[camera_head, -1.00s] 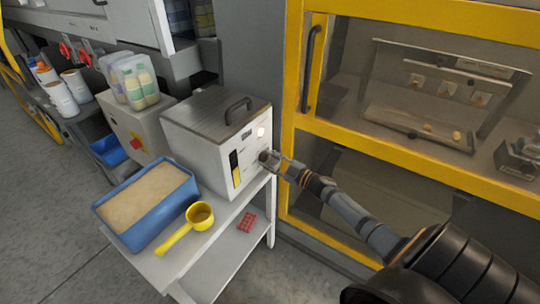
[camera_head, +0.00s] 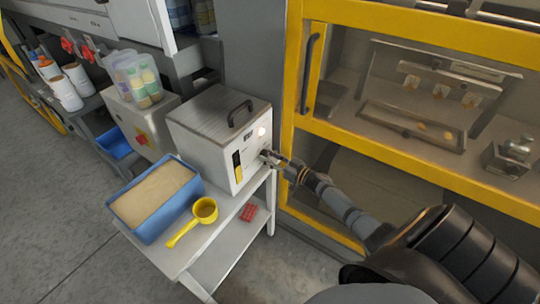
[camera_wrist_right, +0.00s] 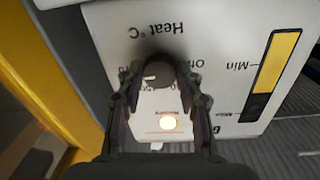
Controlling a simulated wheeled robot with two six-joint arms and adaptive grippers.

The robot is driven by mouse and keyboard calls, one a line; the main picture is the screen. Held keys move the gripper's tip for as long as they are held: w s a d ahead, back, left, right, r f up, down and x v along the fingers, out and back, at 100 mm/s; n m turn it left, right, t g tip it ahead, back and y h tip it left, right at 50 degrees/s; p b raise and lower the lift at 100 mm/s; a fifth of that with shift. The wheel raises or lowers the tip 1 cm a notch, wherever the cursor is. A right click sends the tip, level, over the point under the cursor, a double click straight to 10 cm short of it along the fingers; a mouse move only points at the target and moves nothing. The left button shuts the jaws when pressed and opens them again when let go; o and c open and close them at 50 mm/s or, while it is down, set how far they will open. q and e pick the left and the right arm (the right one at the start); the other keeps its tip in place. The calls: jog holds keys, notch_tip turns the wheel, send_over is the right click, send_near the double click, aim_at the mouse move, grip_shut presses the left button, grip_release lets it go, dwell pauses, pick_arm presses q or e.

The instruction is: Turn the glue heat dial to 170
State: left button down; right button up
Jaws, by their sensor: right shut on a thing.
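The glue unit (camera_head: 212,150) is a white box with a grey lid on the small table. Its front face shows upside down in the right wrist view (camera_wrist_right: 215,35), with the words "Heat °C", a Min/Max level strip and a lit round lamp (camera_wrist_right: 168,122). The dark heat dial (camera_wrist_right: 158,76) sits below that lettering, between my right fingertips. My right gripper (camera_head: 269,157) reaches in from the right and is shut on the dial. The dial's pointer and most scale numbers are hidden or too small to read. My left gripper is not in view.
A blue bin (camera_head: 143,234) of tan pellets and a yellow scoop (camera_head: 190,222) are on the white table (camera_head: 205,262). A red piece (camera_head: 249,212) lies on its lower shelf. A yellow-framed machine (camera_head: 291,120) stands close on the right.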

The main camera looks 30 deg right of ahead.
jog(key=shift+s+f+m, duration=0.1)
jog(key=shift+f+m, duration=0.05)
jog(key=shift+m, duration=0.25)
jog(key=o, duration=1.2)
jog(key=v, duration=1.2)
